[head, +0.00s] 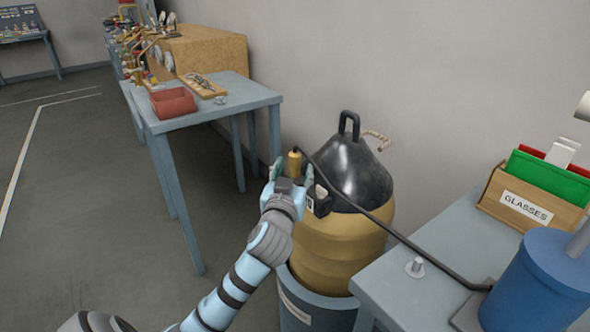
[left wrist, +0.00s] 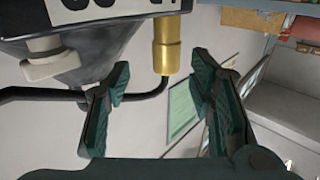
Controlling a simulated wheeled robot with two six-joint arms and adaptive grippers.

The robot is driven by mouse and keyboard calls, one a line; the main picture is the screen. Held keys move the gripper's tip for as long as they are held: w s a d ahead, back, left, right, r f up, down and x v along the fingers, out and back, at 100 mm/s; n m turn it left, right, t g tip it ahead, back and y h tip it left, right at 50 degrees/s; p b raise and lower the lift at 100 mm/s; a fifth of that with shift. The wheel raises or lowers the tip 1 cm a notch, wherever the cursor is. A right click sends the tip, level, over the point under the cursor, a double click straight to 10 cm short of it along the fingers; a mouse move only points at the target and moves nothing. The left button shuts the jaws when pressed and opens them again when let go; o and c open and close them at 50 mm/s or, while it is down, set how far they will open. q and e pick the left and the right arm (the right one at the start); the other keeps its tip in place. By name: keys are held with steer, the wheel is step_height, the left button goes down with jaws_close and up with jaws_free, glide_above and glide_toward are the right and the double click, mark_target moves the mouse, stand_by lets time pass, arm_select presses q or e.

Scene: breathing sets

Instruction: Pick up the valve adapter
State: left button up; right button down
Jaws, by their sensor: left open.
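A brass cylindrical fitting, which looks like the valve adapter (head: 294,161), stands upright at the end of a black hose beside the black-topped tan vessel (head: 345,235). In the left wrist view the brass piece (left wrist: 167,45) is ahead of the fingers, near the gap between them. My left gripper (head: 290,176) is open and close to the brass piece, partly covering its lower part in the head view. The open fingers also show in the left wrist view (left wrist: 160,88), with nothing held. My right gripper is not in view.
The black hose (head: 425,252) runs to the right-hand table (head: 395,292). A labelled box (left wrist: 115,8) is close to the left finger. A glasses box (head: 525,200) and blue cylinder (head: 540,280) stand at right. Another table (head: 225,97) holds a red bin (head: 173,103). The floor at left is clear.

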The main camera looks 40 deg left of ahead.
mark_target(293, 157)
arm_select(q)
steer(key=w+a, duration=0.1)
steer(key=w+a+r+b, duration=0.1)
steer(key=w, duration=0.1)
steer(key=shift+a+r, duration=0.2)
steer(key=shift+a, duration=0.15)
steer(key=shift+w+a, duration=0.25)
steer(key=shift+w, duration=0.35)
steer(key=shift+w+a, duration=0.1)
steer(key=shift+w, duration=0.1)
steer(key=shift+c, duration=0.4)
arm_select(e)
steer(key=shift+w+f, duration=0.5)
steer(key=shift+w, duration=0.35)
arm_select(q)
steer(key=c, duration=0.3)
jaws_close()
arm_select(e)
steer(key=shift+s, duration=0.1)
